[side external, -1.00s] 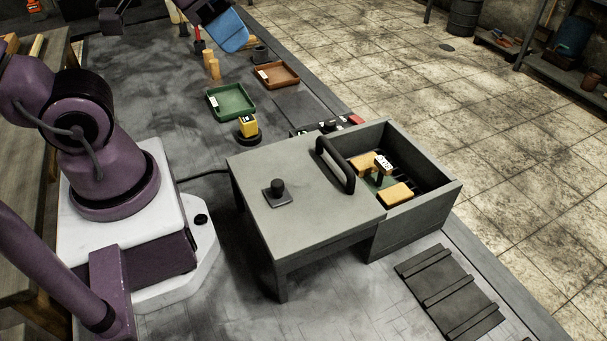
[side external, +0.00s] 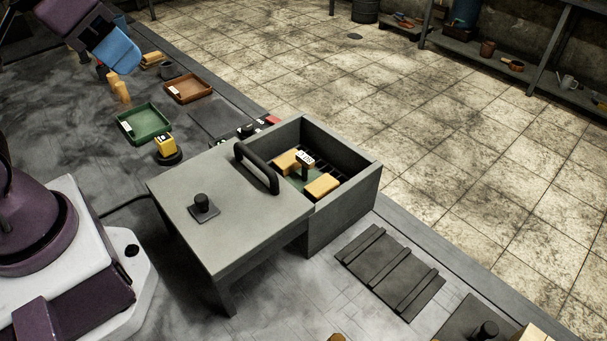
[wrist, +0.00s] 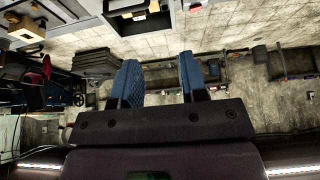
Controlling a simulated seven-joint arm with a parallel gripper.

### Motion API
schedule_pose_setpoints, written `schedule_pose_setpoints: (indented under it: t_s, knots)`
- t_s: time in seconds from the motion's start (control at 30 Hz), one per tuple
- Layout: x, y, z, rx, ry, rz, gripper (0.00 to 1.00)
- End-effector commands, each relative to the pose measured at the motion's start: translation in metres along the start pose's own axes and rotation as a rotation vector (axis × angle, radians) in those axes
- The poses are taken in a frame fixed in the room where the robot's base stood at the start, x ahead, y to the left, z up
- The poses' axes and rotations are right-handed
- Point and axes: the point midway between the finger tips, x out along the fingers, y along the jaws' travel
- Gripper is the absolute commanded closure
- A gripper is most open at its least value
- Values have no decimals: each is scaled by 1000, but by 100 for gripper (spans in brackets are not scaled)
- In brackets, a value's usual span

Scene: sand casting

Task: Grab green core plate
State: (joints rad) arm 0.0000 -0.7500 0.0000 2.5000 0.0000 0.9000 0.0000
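The green core plate (side external: 293,183) lies inside the open end of the grey box, in the side view. Yellow blocks (side external: 322,186) and a dark post with a white tag (side external: 305,157) sit on it and hide much of it. My gripper (side external: 121,53) is high at the upper left of the side view, well away from the plate. In the wrist view its two blue fingers (wrist: 161,78) stand apart with nothing between them. I cannot make out the plate in the wrist view.
The grey box has a lid section with a black handle (side external: 257,167) and a knob (side external: 203,206). A green tray (side external: 145,124), a brown tray (side external: 187,88) and a yellow block on a black base (side external: 166,147) stand left of it. A ribbed dark plate (side external: 388,272) lies in front.

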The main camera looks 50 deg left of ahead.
Motion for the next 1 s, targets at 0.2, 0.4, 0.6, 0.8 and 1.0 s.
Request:
schedule_pose_setpoints:
  t_s: [0.2,0.4,0.6,0.8,1.0]
  knots:
    - [0,0,0,0,0,0,60]
    - [0,0,0,0,0,0,53]
    - [3,2,1,9,-16,4,53]
    - [34,10,-7,41,-168,24,53]
    - [80,26,-43,-82,-330,16,53]
